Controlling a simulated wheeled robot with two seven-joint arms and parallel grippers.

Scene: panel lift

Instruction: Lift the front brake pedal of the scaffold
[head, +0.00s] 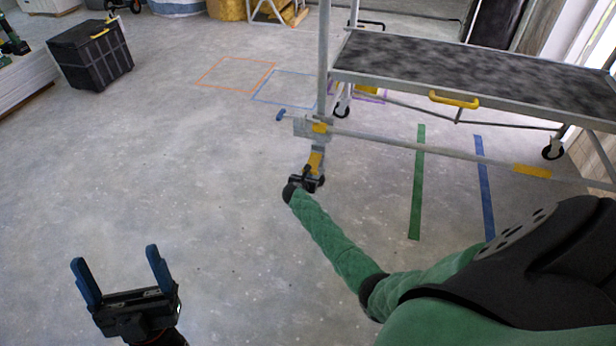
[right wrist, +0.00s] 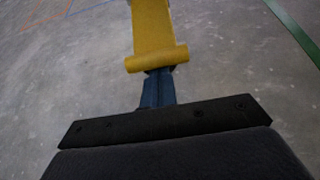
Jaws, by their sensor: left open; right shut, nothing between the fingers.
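The scaffold (head: 470,72) stands at the upper right of the head view, with a dark deck and a grey frame on castors. The yellow front brake pedal (head: 315,161) sticks out low at its near left corner. It also shows in the right wrist view (right wrist: 153,28), ending in a rolled lip. My right gripper (head: 310,178) is at the pedal's near end. Its blue fingers (right wrist: 158,90) are shut and empty, and their tips are hidden behind the lip; I cannot tell whether they touch. My left gripper (head: 115,256) is open and empty above bare floor at the lower left.
Green (head: 416,185) and blue (head: 484,190) tape strips lie on the floor right of the pedal. Orange (head: 235,75) and blue taped outlines lie behind it. A black crate (head: 92,58) stands at the upper left. The floor at left and centre is clear.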

